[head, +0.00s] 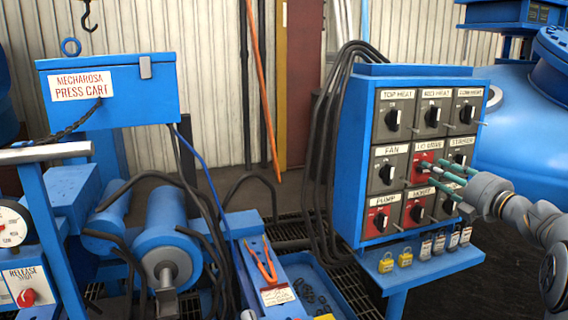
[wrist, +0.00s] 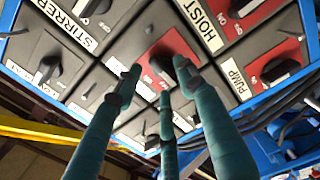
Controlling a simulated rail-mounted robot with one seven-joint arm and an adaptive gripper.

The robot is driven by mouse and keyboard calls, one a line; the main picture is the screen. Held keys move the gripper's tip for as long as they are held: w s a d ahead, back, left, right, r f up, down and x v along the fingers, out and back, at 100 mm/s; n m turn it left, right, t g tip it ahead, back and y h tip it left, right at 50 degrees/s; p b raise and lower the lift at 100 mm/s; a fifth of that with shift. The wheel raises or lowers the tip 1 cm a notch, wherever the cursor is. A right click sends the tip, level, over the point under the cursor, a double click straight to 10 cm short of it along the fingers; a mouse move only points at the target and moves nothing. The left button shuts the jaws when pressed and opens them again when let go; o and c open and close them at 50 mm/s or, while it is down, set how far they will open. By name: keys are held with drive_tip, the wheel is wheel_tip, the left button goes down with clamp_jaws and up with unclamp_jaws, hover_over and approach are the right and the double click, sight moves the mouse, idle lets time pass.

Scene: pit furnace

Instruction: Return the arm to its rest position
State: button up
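My gripper (head: 433,172) has three teal fingers and is at the right in the head view, in front of the control panel (head: 349,150). In the wrist view, my gripper (wrist: 158,80) has its fingertips spread apart around the area of the red lid drive switch (wrist: 160,66). The black knob shows between or just beyond the tips; I cannot tell whether they touch it. In the head view the fingers partly cover the red lid drive plate (head: 424,160) and the switches below it. Nothing is seen held.
Panel switches surround the fingers, including fan (head: 386,174), pump (head: 380,221) and stirrer. A blue press cart (head: 130,95) stands left; a large blue vessel (head: 525,125) is behind at right.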

drive_tip(key=v, duration=0.9)
drive_tip(key=w+a+m+p, duration=0.3)
drive_tip(key=w+m+p, duration=0.7)
drive_tip(key=m, duration=0.3)
drive_tip(key=shift+w+a+f+m+p, duration=0.25)
drive_tip(key=shift+w+m+p, duration=0.15)
drive_tip(key=shift+p, duration=0.35)
drive_tip(key=shift+d+f, duration=0.1)
